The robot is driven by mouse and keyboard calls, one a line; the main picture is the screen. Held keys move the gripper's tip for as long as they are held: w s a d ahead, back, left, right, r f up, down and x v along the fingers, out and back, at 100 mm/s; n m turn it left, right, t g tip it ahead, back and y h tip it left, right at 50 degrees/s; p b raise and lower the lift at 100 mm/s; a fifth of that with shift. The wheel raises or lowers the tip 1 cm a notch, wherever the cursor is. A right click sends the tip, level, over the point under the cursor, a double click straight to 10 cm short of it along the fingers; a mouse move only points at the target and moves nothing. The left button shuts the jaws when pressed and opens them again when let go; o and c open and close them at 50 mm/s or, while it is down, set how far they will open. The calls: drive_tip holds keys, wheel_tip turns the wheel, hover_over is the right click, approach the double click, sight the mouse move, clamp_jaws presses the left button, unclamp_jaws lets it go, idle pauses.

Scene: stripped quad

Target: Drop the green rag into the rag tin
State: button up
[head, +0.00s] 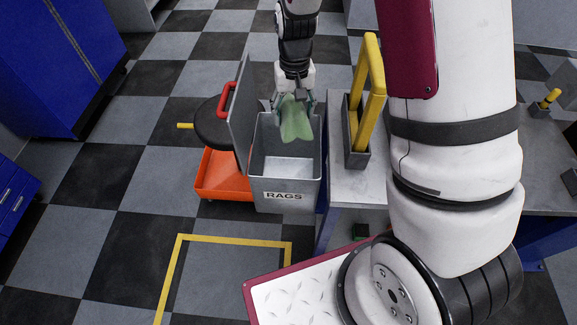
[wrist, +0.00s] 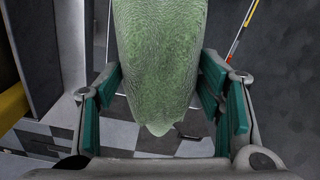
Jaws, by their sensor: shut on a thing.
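The green rag (head: 296,119) hangs from my gripper (head: 293,101), above the rag tin in the head view. The rag tin (head: 285,196) is a grey metal box marked RAGS, and its lid (head: 241,112) with a red handle stands open on the left. The inside that shows looks empty. In the wrist view the rag (wrist: 160,70) fills the space between the teal finger pads of my gripper (wrist: 163,105). The rag's lower tip hangs free. Where the pads grip the cloth is hard to see.
An orange wheeled creeper or stool (head: 222,176) with a dark round seat stands left of the tin. A grey bench (head: 355,188) with a yellow-handled holder (head: 372,85) stands close on the right. Checkered floor and a yellow floor outline (head: 235,239) lie in front.

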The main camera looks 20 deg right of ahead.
drive_tip(key=shift+f+b, duration=1.2)
drive_tip(key=shift+f, duration=1.35)
drive_tip(key=o, duration=1.3)
drive_tip(key=shift+o, duration=0.2)
wheel_tip(320, 180, up, 12)
drive_tip(key=shift+r, duration=0.1)
drive_tip(key=s+r+t, duration=0.2)
drive_tip(key=s+r, duration=0.7)
drive_tip(key=r, duration=0.2)
drive_tip(key=s+r+n+t, duration=0.1)
drive_tip(key=s+r, duration=0.1)
drive_tip(key=s, duration=0.5)
drive_tip(key=s+r+t, duration=0.1)
drive_tip(key=s+r, duration=0.1)
drive_tip(key=s, duration=0.5)
drive_tip(key=shift+d+r+n+t, duration=0.25)
drive_tip(key=shift+r+n+t, duration=0.05)
drive_tip(key=shift+r+n, duration=0.1)
